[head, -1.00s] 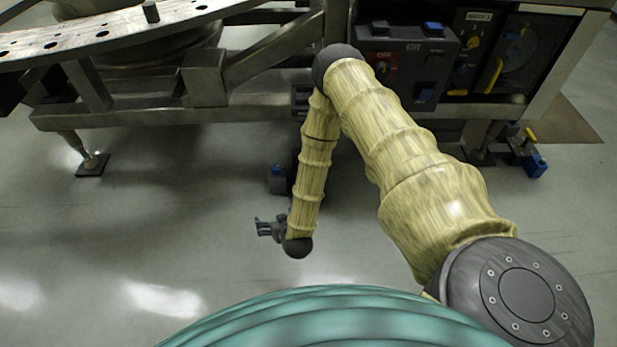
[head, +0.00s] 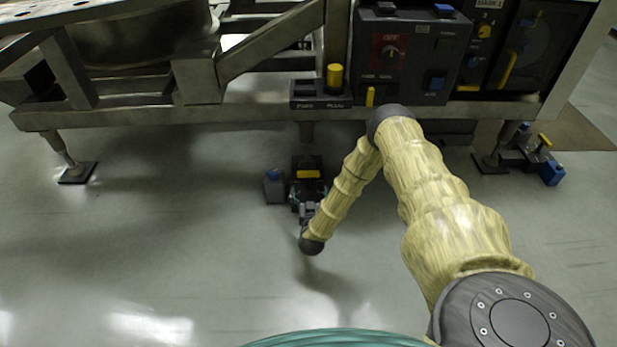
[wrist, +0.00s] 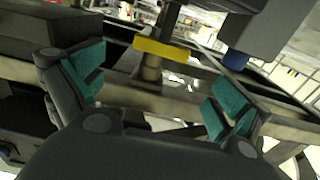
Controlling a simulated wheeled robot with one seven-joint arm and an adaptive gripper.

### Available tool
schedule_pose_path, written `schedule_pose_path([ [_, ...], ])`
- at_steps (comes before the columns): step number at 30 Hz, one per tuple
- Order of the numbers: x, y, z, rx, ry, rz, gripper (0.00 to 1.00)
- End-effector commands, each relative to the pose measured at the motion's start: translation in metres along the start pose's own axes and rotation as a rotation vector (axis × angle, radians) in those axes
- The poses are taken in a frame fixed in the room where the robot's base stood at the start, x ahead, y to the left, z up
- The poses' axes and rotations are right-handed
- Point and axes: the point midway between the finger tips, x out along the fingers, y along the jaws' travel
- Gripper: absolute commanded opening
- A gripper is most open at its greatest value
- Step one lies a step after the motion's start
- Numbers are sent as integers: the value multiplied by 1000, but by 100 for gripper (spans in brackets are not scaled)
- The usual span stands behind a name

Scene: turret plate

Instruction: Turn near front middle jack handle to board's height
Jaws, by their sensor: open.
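The near front middle jack stands on the floor under the frame's front beam, with its yellow handle (head: 308,174) showing in the head view. In the wrist view the yellow handle (wrist: 164,48) crosses a metal post (wrist: 152,72), ahead of and between the finger pads. My gripper (head: 307,207) is low, just on the near side of the jack. In the wrist view my gripper (wrist: 155,82) is open with teal pads apart and nothing between them. A grey block with a blue top (head: 273,186) stands just left of the jack; I cannot tell whether it is the board.
The steel front beam (head: 190,115) runs above the jack. A dark control box (head: 405,60) and a yellow knob on a small box (head: 334,78) sit over it. Other feet stand at left (head: 77,172) and right (head: 490,162). The near floor is clear.

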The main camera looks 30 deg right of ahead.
Motion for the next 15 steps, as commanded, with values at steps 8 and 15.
schedule_pose_path([
  [8,38,1,3,1,0,2,100],
  [15,76,0,2,1,1,0,100],
])
